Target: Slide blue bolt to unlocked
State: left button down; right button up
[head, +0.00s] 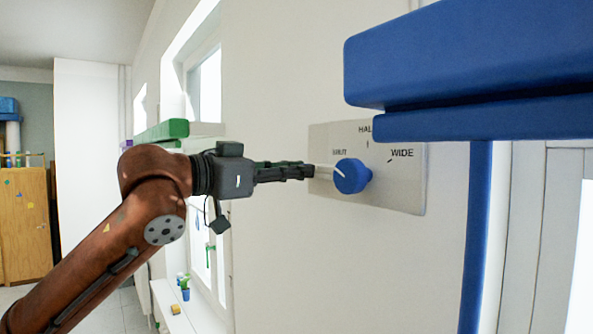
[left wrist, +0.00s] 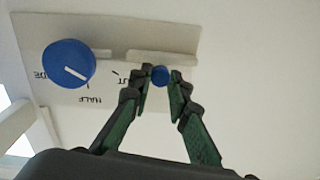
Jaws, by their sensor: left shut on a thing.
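My left gripper (head: 311,171) reaches in from the left to the wall, just left of a labelled panel's blue dial. In the left wrist view my left gripper (left wrist: 161,73) has its two fingertips on either side of a small round blue knob (left wrist: 160,76), which I take to be the blue bolt's knob; it is shut on it. A pale bar (left wrist: 165,58) lies just behind the knob. In the head view the gripper hides the knob. I see no locked or unlocked marking. My right gripper is not in view.
The grey panel (head: 405,185) reads SHUT, HALF and WIDE around the large blue dial (head: 352,176), whose white pointer faces the SHUT side. A blue padded slab (head: 470,60) and blue post (head: 476,240) stand at right. A windowsill (head: 185,315) lies below left.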

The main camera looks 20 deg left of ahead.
pick_arm(q)
jog(key=w+a+p, duration=0.2)
jog(key=a, duration=0.1)
jog(key=shift+w+r, duration=0.1)
dwell(0.3)
jog(key=shift+a, duration=0.1)
jog(key=c, duration=2.2)
grip_release()
jog(key=o, duration=0.4)
jog(key=shift+w+a, duration=0.1)
jog(key=shift+w, duration=0.1)
